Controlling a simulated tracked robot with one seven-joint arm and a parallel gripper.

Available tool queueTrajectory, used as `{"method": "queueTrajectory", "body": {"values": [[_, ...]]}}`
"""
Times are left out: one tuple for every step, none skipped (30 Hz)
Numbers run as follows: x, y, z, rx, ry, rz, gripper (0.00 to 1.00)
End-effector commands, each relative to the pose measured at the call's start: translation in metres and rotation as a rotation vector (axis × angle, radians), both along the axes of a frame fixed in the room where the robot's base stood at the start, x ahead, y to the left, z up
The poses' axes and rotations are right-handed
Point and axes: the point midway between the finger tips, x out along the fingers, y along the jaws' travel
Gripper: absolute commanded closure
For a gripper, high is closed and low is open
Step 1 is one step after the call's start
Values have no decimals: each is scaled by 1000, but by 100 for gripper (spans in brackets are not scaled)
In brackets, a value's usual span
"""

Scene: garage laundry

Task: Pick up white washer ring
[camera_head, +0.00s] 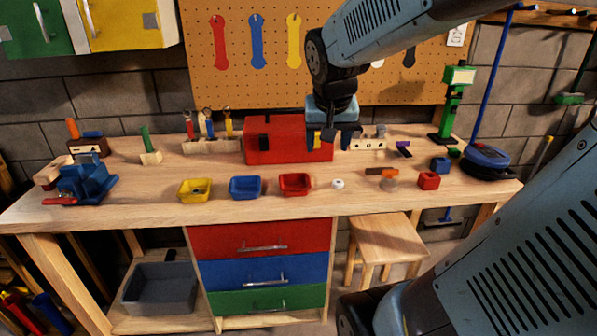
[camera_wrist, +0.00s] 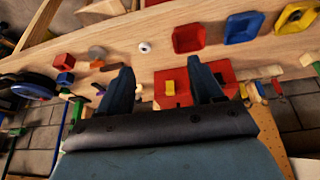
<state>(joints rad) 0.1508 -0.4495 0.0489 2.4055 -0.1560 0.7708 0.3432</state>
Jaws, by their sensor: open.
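The white washer ring (camera_head: 338,183) is a small white ring lying on the workbench, just right of the red bin, in the head view. It also shows in the wrist view (camera_wrist: 144,47), near the top, beyond the gap between my fingers and apart from them. My gripper (camera_head: 329,139) is above the back of the bench, in front of the red toolbox's right end, farther back than the ring. In the wrist view my gripper (camera_wrist: 161,82) has its two fingers spread with nothing held between them.
A red bin (camera_head: 295,184), a blue bin (camera_head: 246,187) and a yellow bin (camera_head: 194,190) stand left of the ring. The red toolbox (camera_head: 262,140) stands behind. The bench in front of the ring is clear.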

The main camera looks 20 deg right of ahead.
Motion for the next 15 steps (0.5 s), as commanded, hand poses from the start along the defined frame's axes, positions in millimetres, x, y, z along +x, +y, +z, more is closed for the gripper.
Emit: {"method": "queueTrajectory", "body": {"values": [[13, -9, -7, 0, 12, -43, 34], [21, -14, -10, 0, 14, -68, 34], [30, -21, -16, 2, 18, -103, 34], [37, -26, -20, 3, 20, -128, 34], [44, -31, -24, 3, 21, -154, 34], [53, -38, -30, 7, 24, -187, 34], [60, -43, -35, 7, 25, -210, 34], [67, -49, -40, 10, 26, -235, 34], [75, -56, -46, 13, 28, -265, 34], [81, -61, -51, 16, 28, -287, 34], [86, -66, -56, 20, 29, -308, 34], [93, -72, -62, 23, 29, -333, 34], [98, -76, -67, 26, 30, -350, 34], [102, -80, -71, 29, 28, -365, 34], [107, -84, -76, 32, 29, -384, 34]]}}
